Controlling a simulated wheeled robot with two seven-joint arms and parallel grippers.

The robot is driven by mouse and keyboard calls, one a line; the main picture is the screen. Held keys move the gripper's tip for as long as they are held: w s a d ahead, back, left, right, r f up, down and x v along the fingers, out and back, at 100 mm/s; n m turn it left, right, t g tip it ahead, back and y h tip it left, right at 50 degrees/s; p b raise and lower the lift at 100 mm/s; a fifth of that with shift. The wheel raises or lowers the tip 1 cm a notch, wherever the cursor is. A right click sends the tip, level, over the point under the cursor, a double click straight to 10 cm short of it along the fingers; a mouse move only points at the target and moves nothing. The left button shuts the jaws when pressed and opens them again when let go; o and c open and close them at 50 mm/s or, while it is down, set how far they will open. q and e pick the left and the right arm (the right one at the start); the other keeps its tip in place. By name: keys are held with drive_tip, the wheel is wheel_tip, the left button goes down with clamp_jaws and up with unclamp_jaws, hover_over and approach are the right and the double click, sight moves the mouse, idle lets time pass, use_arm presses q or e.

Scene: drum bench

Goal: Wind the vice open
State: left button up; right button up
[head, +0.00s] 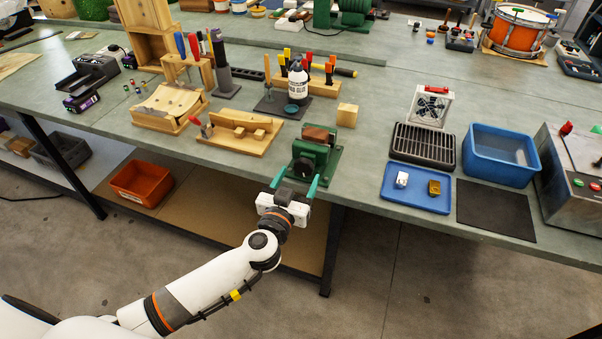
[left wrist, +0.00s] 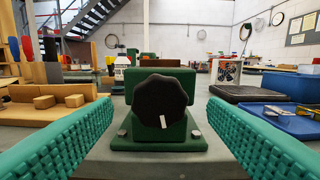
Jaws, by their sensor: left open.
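The green vice (head: 312,158) stands at the front edge of the bench, with a brown block between its jaws at the top. In the left wrist view the vice (left wrist: 160,137) is straight ahead, with its black lobed knob (left wrist: 161,98) facing me. A white mark shows low on the knob's face. My left gripper (head: 295,188) is open just in front of the vice. Its teal fingers lie apart on either side of the knob in the left wrist view (left wrist: 160,130), not touching it. My right gripper is not in view.
Left of the vice is a wooden fixture (head: 238,133) with small blocks. To the right are a blue tray (head: 416,205) with two small parts, a black rack (head: 423,146) and a blue bin (head: 500,155). An orange bin (head: 141,184) sits on the shelf below.

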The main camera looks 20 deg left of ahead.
use_arm(q)
drive_tip(key=shift+w, duration=1.2)
